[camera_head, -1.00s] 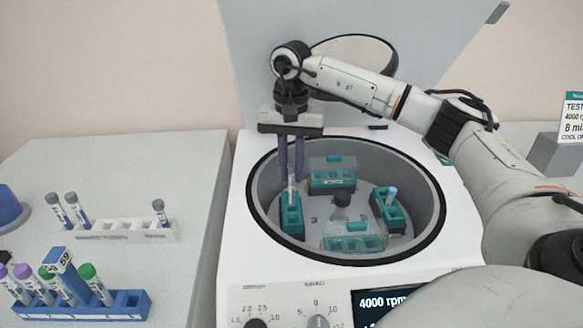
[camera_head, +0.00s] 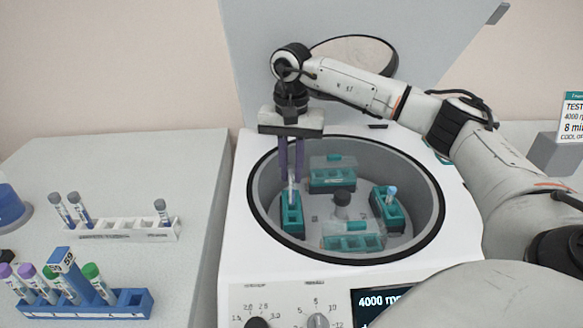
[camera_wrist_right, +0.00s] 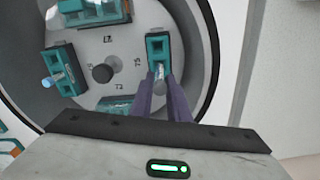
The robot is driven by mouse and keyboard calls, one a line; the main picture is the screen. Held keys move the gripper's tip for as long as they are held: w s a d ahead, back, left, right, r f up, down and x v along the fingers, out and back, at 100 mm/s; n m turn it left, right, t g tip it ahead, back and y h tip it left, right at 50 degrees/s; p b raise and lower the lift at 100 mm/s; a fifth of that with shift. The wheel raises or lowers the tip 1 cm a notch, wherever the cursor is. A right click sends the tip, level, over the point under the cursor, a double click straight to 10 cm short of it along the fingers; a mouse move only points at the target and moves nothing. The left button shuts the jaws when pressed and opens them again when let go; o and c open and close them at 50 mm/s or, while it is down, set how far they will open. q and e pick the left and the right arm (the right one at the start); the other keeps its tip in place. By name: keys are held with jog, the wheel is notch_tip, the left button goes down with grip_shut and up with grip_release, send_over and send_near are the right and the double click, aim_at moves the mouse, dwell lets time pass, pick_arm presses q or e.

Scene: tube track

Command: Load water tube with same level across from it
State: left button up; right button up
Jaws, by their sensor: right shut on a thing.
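My right gripper (camera_head: 291,178) is inside the centrifuge bowl, shut on a tube (camera_head: 291,192) whose lower part is in the left teal bucket (camera_head: 292,222). In the right wrist view the same tube (camera_wrist_right: 158,72) shows between the fingertips at the bucket. Across the rotor, the right teal bucket (camera_head: 392,216) holds a blue-capped tube (camera_head: 391,192). The back bucket (camera_head: 333,180) and front bucket (camera_head: 352,243) show empty slots. The tube's liquid level is too small to tell. My left gripper is not in view.
A white rack (camera_head: 125,231) with several tubes stands on the left bench. A blue rack (camera_head: 125,305) with purple- and green-capped tubes is in front of it. The bowl's rim (camera_head: 440,190) surrounds the rotor, and the hub (camera_head: 342,200) stands up in its middle. The lid is raised.

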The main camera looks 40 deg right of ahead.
jog(key=shift+f, duration=0.15)
jog(key=shift+f, duration=0.15)
dwell(0.4)
jog(key=shift+f, duration=0.5)
jog(key=shift+f+b, duration=0.3)
jog(key=shift+f, duration=0.05)
jog(key=shift+f+b, duration=0.65)
jog(key=shift+f, duration=0.7)
jog(key=o, duration=0.9)
jog(key=shift+c, duration=0.2)
